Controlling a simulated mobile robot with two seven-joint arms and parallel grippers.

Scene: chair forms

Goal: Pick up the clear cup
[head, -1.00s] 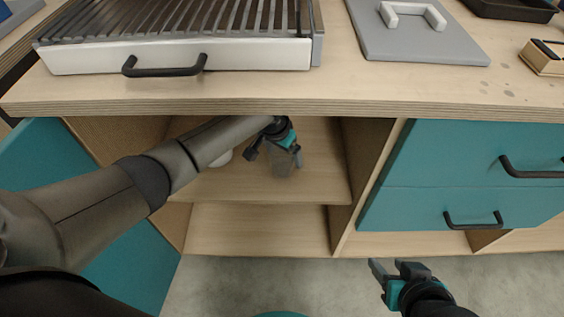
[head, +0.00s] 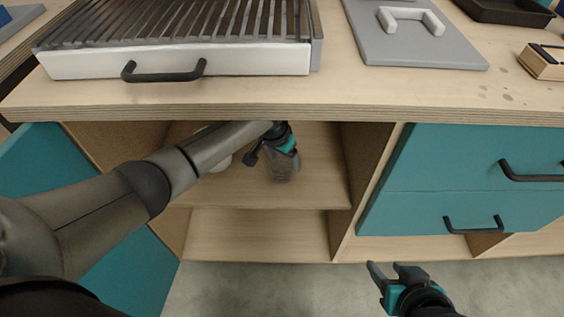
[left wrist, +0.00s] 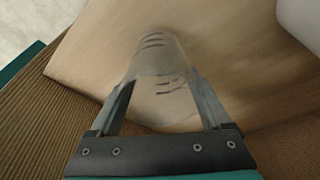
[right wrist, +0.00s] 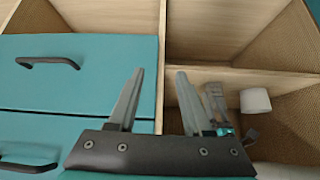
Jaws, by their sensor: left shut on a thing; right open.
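The clear cup (head: 281,174) is see-through and hard to make out, inside the open cabinet over its upper shelf. My left gripper (head: 285,155) is shut on the clear cup. In the left wrist view the cup (left wrist: 158,62) stands between the two fingers, with several dark marks on its wall. I cannot tell whether its base touches the shelf. My right gripper (head: 388,268) is open and empty, outside the cabinet in front of the drawers. It also shows open in the right wrist view (right wrist: 160,78).
A white object (right wrist: 255,100) stands on the shelf (head: 235,190) beside my left arm, partly hidden by it in the head view. The counter edge (head: 300,113) overhangs the cabinet opening. Teal drawers (head: 470,165) are at the right; an open teal door (head: 120,255) is at the left.

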